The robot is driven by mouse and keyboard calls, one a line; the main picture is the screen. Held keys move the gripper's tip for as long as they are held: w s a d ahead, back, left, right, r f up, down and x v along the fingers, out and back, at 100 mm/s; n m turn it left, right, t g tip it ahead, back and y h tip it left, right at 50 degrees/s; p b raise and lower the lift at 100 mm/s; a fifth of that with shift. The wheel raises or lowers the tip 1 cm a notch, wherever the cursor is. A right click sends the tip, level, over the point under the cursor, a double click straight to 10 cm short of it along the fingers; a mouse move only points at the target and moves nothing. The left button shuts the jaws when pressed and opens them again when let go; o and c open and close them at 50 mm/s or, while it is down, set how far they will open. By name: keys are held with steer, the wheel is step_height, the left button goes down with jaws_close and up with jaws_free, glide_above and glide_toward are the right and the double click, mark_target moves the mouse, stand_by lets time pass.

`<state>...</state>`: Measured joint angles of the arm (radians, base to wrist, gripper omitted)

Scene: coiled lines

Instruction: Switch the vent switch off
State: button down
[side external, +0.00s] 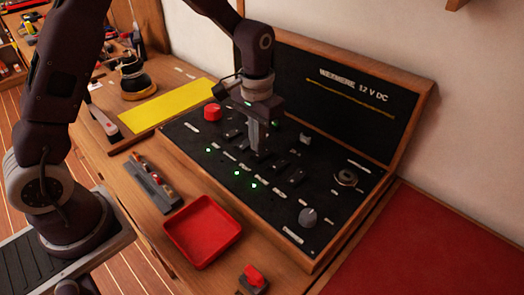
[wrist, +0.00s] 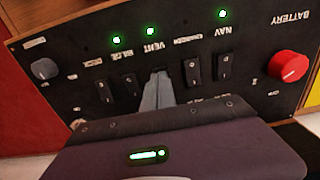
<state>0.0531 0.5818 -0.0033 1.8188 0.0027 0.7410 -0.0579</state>
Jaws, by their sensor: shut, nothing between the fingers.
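The vent switch (wrist: 159,70) is in the row of black rocker switches on the panel in the wrist view, under the VENT label (wrist: 153,47). It is mostly hidden behind my fingers, so I cannot see its tilt. The vent light (wrist: 150,31) glows green. My gripper (wrist: 158,77) is shut and empty, its fingertips at the vent switch; I cannot tell whether they touch it. In the side external view my gripper (side external: 257,153) points down onto the switch row of the panel (side external: 225,190).
NAV (wrist: 222,66) and charger (wrist: 192,70) switches flank it on one side, the bilge switch (wrist: 130,86) on the other. NAV and bilge lights are green. A red battery knob (wrist: 288,66) and a grey knob (wrist: 44,69) stand up. A red tray (side external: 203,232) lies in front.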

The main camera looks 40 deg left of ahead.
steer(key=shift+f, duration=0.95)
stand_by(0.7)
steer(key=shift+r, duration=3.55)
steer(key=shift+r, duration=0.1)
steer(key=s+a+r+t, duration=0.2)
steer(key=s+r+t, duration=0.1)
steer(key=s+r, duration=0.95)
steer(key=s+t, duration=0.2)
steer(key=s, duration=0.9)
steer(key=shift+s+f+t, duration=0.3)
steer(key=shift+s+f, duration=0.05)
steer(key=shift+f, duration=0.1)
steer(key=shift+a, duration=0.1)
